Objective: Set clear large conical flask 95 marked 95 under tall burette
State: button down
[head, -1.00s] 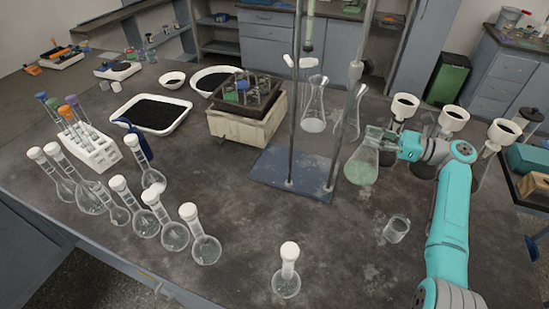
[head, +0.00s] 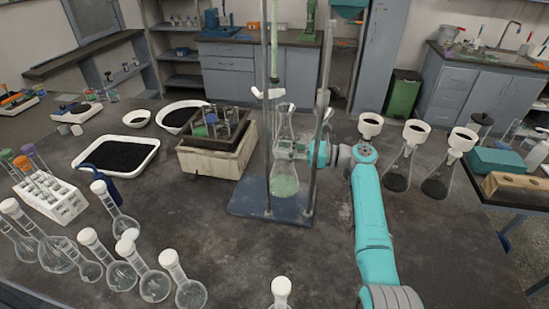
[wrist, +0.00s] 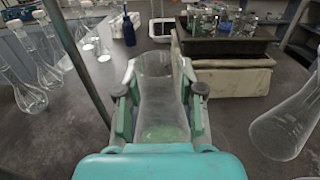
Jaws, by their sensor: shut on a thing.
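The clear conical flask (head: 284,186) with pale green liquid is upright in my gripper (head: 296,152). In the wrist view the jaws (wrist: 160,90) close on both sides of the flask (wrist: 163,108), its mouth facing away from my palm. No marking is legible. In the head view the flask appears between the two rods of a stand, over its blue base plate (head: 240,198); I cannot tell whether it touches the plate. A tall burette (head: 276,55) with green liquid hangs above, near the left rod. Its tip is hard to make out.
Another clear flask (head: 285,122) stands behind the held one. A wooden box (head: 205,160) with a rack is left of the stand. Funnel-topped flasks (head: 400,168) stand to the right, several round flasks (head: 150,280) at front left.

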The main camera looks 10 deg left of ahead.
jog(key=shift+a, duration=1.45)
jog(key=shift+a+f, duration=0.15)
jog(key=shift+f, duration=1.7)
jog(key=c, duration=0.7)
grip_release()
jog(key=d, duration=1.2)
jog(key=shift+s, duration=0.15)
jog(key=shift+d, duration=0.1)
